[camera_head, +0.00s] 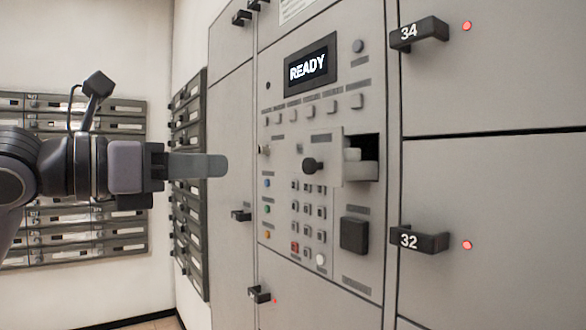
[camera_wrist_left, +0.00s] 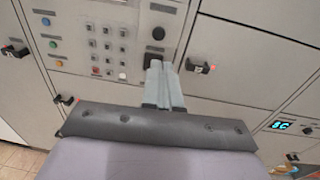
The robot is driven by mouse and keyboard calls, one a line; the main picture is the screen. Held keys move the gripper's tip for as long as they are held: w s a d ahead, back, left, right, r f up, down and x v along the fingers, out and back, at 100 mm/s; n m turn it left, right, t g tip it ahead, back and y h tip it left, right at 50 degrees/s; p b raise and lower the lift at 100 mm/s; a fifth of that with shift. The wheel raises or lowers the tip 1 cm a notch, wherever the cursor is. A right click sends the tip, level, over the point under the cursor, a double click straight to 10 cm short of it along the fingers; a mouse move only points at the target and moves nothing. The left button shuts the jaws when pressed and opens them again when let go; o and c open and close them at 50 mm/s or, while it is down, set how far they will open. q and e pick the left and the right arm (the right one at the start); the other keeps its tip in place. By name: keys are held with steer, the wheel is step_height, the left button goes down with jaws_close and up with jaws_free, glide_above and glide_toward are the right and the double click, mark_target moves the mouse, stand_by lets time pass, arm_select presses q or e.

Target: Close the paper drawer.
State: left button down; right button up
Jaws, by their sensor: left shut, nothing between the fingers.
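The paper drawer (camera_head: 355,171) is a light grey box in the control panel, to the right of the middle in the head view. It stands partly pulled out, with a dark opening behind its front and a pale roll-like shape inside. A round black knob (camera_head: 312,165) sticks out of its front. My left gripper (camera_head: 222,165) is shut and empty, to the left of the knob at about its height in the picture, apart from it. Its shut fingers also show in the left wrist view (camera_wrist_left: 164,68), over the panel; I cannot surely pick out the drawer there. My right gripper is not in view.
A READY display (camera_head: 310,68) is above the drawer, and a keypad (camera_head: 308,210) and a black block (camera_head: 354,235) are below. Black handles marked 34 (camera_head: 419,33) and 32 (camera_head: 419,240) jut out at right. Dark mailboxes (camera_head: 188,170) line the walls at left.

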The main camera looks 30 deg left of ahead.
mark_target(307, 165)
arm_select(q)
steer(key=p+x, duration=0.8)
steer(key=x, duration=0.4)
steer(key=shift+w+d, duration=0.1)
steer(key=shift+w, duration=0.05)
steer(key=shift+w+d+f, duration=0.1)
steer(key=shift+w+d, duration=0.05)
steer(key=shift+w, duration=0.25)
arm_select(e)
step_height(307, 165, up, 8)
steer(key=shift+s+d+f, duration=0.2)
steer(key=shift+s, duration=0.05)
